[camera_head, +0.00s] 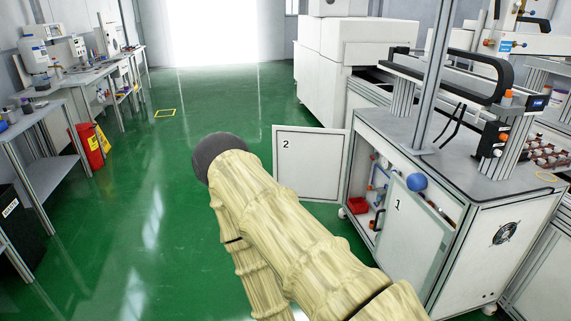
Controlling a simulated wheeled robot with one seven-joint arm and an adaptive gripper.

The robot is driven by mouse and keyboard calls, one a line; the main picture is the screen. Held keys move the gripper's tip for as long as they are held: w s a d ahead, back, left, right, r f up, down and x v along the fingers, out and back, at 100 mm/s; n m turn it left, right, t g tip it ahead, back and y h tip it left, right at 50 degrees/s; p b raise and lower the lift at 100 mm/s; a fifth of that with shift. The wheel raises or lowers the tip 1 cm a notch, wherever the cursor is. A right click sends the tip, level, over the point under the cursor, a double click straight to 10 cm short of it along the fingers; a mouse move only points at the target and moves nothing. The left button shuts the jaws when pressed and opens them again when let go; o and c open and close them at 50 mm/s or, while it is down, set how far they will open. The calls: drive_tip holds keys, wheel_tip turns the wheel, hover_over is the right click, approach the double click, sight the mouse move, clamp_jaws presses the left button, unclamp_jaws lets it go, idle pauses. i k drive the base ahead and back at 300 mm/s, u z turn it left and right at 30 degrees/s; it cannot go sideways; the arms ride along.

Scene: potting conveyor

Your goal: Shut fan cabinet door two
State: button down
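Fan cabinet door two (310,170) is a white panel with a black "2". It stands swung open, out to the left of the cabinet (485,235). The cabinet's left opening is uncovered and shows blue tubing and a red box (358,206) inside. Door one (405,232), marked "1", is at the right part of the front; it looks ajar, but I cannot tell how far. My arm, in a beige ribbed cover, rises from the bottom and ends in a dark rounded part left of door two. It appears apart from the door. No gripper fingers show.
A blue ball (416,181) shows at the top of door one. Workbenches (55,175) with equipment line the left wall, with a red bin (90,146) and a yellow sign (104,138) beside them. Green floor (150,215) is clear between benches and cabinet.

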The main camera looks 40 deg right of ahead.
sight(309, 162)
drive_tip(key=u, duration=0.4)
drive_tip(key=k, duration=0.45)
drive_tip(key=u, duration=0.25)
drive_tip(key=i, duration=1.9)
drive_tip(key=z, duration=0.5)
drive_tip(key=i, duration=1.85)
drive_tip(key=z, duration=0.4)
drive_tip(key=i, duration=1.75)
drive_tip(key=z, duration=0.35)
drive_tip(key=i, duration=1.65)
drive_tip(key=z, duration=0.55)
drive_tip(key=i, duration=1.7)
drive_tip(key=z, duration=1.3)
drive_tip(key=i, duration=1.1)
drive_tip(key=z, duration=2.05)
drive_tip(key=i, duration=1.45)
drive_tip(key=z, duration=0.65)
